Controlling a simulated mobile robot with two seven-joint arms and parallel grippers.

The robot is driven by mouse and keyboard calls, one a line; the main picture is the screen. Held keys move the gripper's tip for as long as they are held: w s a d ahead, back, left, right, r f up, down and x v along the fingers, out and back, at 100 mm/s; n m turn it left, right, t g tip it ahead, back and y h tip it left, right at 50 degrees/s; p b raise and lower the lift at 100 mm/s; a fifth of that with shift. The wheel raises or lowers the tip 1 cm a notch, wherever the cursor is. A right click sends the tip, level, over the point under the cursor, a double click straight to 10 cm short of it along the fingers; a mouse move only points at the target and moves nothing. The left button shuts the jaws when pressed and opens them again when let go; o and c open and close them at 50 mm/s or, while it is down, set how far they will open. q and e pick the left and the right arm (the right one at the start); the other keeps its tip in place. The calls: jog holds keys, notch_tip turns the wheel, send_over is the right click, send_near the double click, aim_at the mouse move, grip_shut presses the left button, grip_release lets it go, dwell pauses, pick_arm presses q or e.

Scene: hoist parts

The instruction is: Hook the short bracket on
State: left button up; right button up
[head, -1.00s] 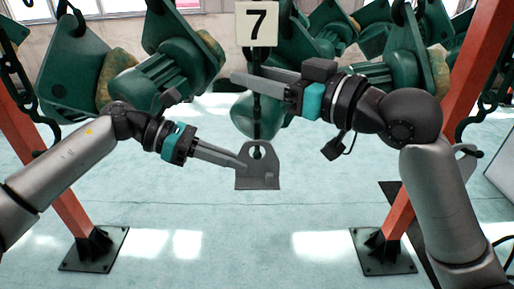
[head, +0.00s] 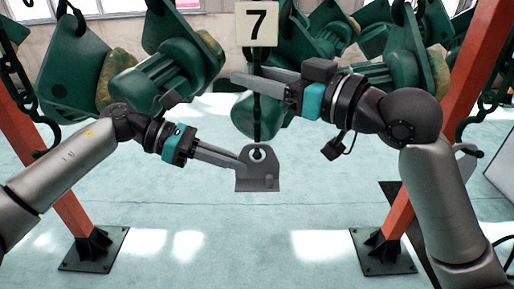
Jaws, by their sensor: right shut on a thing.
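The short bracket (head: 258,180) is a grey plate with a rounded top and a large hole. It is upright in the middle of the head view, at the lower end of the dark hook (head: 257,135), whose tip shows at the hole. My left gripper (head: 238,162) is at the bracket's left edge, its fingers slightly apart; whether they touch it is hard to tell. My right gripper (head: 240,79) is higher up, shut on the hook's dark shank below the number 7 sign (head: 257,23). The grip itself is partly hidden.
Green hoist bodies (head: 160,80) hang behind both arms, with dark chains and hooks at the sides. Orange posts (head: 397,215) on black floor plates stand left and right. The pale floor (head: 240,240) below the bracket is clear.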

pick_arm(q)
jog(key=o, duration=0.4)
jog(key=shift+o, duration=0.4)
jog(key=shift+f, duration=0.15)
jog(key=v, duration=0.8)
jog(key=shift+r, duration=0.2)
